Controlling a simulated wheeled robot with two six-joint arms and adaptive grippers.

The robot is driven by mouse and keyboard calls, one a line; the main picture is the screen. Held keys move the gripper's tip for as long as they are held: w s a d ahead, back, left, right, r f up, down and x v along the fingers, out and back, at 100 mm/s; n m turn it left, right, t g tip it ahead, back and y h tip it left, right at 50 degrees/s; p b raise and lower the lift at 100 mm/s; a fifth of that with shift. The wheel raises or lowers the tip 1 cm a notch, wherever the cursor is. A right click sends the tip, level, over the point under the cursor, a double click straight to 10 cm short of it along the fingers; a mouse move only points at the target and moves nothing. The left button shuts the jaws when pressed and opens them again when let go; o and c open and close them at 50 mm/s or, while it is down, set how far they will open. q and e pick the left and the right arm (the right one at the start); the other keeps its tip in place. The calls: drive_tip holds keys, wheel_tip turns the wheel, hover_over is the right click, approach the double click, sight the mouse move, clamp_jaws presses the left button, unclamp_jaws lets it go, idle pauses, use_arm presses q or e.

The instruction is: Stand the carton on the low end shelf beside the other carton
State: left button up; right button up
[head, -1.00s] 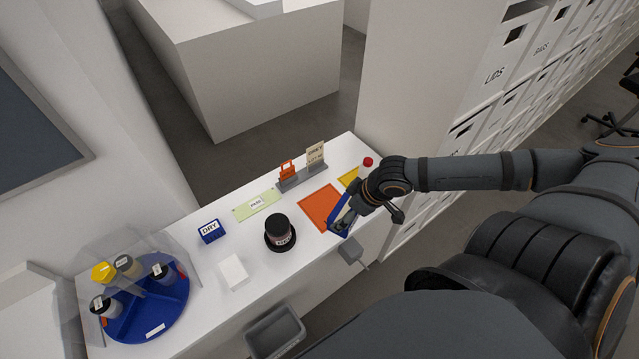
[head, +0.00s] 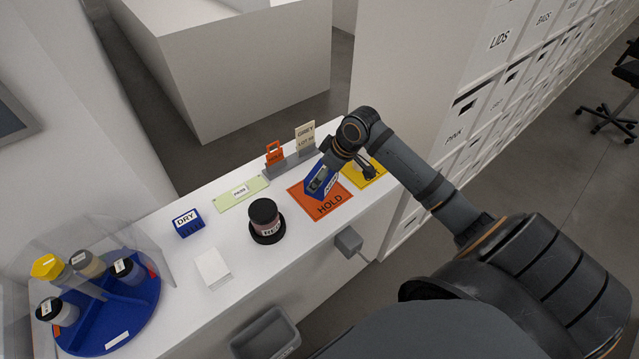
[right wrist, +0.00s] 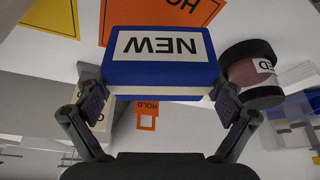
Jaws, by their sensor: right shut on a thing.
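A blue and white carton with a NEW label (right wrist: 158,60) is held in my right gripper (right wrist: 162,98), whose fingers press on its two sides. In the head view the blue carton (head: 318,182) is tilted, over the back part of the orange HOLD mat (head: 328,208). My right gripper (head: 335,166) reaches it from the right; I cannot tell from here how far it is above the counter. I cannot make out a low end shelf or a second carton. My left gripper is out of view.
A dark-lidded jar (head: 264,216) stands on a black round base left of the mat. Behind are a grey stand (head: 290,163) with cards and a green strip (head: 241,193). A blue DRY block (head: 188,223), white block (head: 213,267) and blue round tray (head: 125,315) are further left.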

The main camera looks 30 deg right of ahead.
drive_tip(key=shift+w+d+f, duration=0.15)
drive_tip(key=shift+w+f, duration=0.75)
drive_tip(key=shift+f, duration=0.25)
drive_tip(key=shift+f+p, duration=0.5)
drive_tip(key=shift+f, duration=1.1)
drive_tip(key=o, duration=0.9)
drive_tip(key=shift+c, duration=0.2)
drive_tip(key=v, duration=1.2)
